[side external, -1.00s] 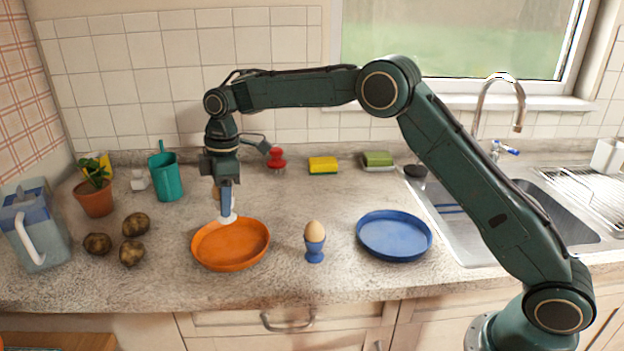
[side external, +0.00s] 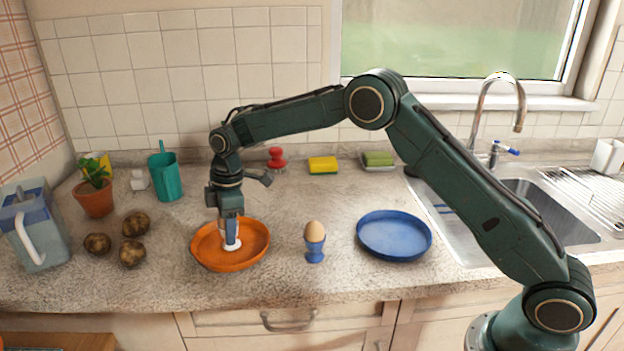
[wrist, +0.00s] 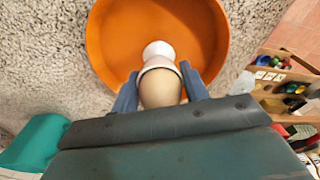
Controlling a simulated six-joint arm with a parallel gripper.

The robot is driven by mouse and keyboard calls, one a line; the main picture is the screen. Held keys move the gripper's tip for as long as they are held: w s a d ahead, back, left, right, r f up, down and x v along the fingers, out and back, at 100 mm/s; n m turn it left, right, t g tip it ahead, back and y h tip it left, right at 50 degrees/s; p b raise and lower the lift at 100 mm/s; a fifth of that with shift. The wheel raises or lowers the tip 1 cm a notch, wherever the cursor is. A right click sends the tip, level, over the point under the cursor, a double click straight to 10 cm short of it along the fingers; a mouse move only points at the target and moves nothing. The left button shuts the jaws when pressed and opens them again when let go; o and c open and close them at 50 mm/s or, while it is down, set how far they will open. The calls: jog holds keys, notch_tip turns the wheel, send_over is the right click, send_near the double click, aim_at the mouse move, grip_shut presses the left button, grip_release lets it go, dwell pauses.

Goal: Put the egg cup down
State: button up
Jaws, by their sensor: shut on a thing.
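My gripper (side external: 230,228) points down over the orange dish (side external: 205,251) on the counter. It is shut on a white egg cup (side external: 232,246), whose foot shows at or just above the floor of the dish; I cannot tell if it touches. In the wrist view the gripper (wrist: 160,92) has a finger on each side of the white egg cup (wrist: 158,50), with a brownish egg (wrist: 160,88) in it. The orange dish (wrist: 120,40) fills the view beyond. A blue egg cup (side external: 315,250) with an egg (side external: 315,231) stands to the right of the dish.
A blue dish (side external: 394,235) lies farther right, before the sink (side external: 535,195). Several potatoes (side external: 132,253), a potted plant (side external: 94,190), a teal cup (side external: 166,178) and a jug (side external: 35,230) stand left. Sponges (side external: 323,165) and a red-handled thing (side external: 277,158) lie behind.

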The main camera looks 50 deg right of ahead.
jog(key=shift+f, duration=0.15)
jog(key=o, duration=1)
jog(key=r, duration=0.4)
jog(key=d+r, duration=0.1)
jog(key=r, duration=0.6)
jog(key=shift+s+d+r, duration=0.15)
jog(key=shift+s+r, duration=0.1)
jog(key=shift+r, duration=0.35)
jog(key=shift+s+r, duration=0.1)
